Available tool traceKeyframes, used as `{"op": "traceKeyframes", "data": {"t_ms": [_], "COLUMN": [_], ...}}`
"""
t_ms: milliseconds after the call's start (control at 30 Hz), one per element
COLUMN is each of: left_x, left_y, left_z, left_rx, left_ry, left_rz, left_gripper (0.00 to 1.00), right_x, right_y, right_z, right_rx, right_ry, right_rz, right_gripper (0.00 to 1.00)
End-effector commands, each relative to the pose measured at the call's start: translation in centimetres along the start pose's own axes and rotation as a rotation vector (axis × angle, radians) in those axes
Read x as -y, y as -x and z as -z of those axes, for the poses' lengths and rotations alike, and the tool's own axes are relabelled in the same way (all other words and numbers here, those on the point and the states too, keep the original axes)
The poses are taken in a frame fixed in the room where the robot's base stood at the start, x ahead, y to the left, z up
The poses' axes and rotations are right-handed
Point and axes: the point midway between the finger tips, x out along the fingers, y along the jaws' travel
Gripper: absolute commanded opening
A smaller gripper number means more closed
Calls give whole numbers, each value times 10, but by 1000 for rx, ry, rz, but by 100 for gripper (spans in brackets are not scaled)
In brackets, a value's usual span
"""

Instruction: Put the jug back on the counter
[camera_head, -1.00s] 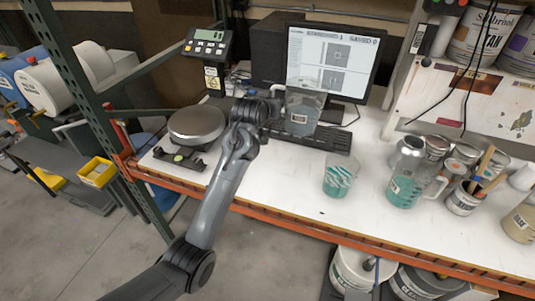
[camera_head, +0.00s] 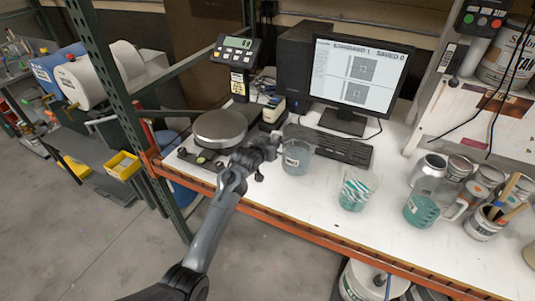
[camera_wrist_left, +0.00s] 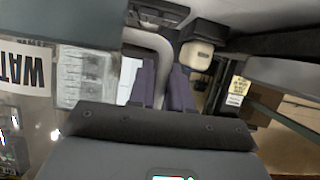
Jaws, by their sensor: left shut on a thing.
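A clear jug (camera_head: 297,158) with a pale label stands upright at the counter's front part, just right of my left gripper (camera_head: 273,146). The gripper is shut on the jug's handle. In the left wrist view the jug's label (camera_wrist_left: 22,75) reads "WAT", and its grey handle (camera_wrist_left: 150,42) runs between my dark purple fingers (camera_wrist_left: 163,85). The white counter (camera_head: 325,205) lies under the jug. I cannot tell whether the jug's base touches it. My right gripper is not in view.
A scale with a round pan (camera_head: 220,128) stands left of the jug. A keyboard (camera_head: 330,146) lies behind it. A teal-streaked cup (camera_head: 356,190) and a jug of teal liquid (camera_head: 421,210) stand to the right. The orange counter edge (camera_head: 300,222) is in front.

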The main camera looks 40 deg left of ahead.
Motion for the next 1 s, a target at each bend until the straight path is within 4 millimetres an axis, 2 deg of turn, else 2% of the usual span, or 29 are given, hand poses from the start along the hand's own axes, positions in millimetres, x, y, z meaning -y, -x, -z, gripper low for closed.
{"op": "traceKeyframes", "data": {"t_ms": [100, 233, 433, 700, 967, 1000], "left_x": [15, 22, 24, 26, 26, 26], "left_y": [-5, -7, -10, -22, -23, -24], "left_z": [-4, -7, -14, -42, -45, -48], "left_rx": [-5, -5, -5, -4, -4, 1], "left_ry": [1, 1, 2, 1, 0, -1], "left_rz": [2, 0, -1, 0, 0, 0], "left_gripper": [0, 0, 0, 0, 0, 25], "right_x": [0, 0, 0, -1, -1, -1], "right_y": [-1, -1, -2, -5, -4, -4], "right_z": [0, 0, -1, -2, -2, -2], "right_rx": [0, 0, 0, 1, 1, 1], "right_ry": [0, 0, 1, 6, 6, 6], "right_rz": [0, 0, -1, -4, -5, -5], "right_gripper": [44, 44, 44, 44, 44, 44]}}
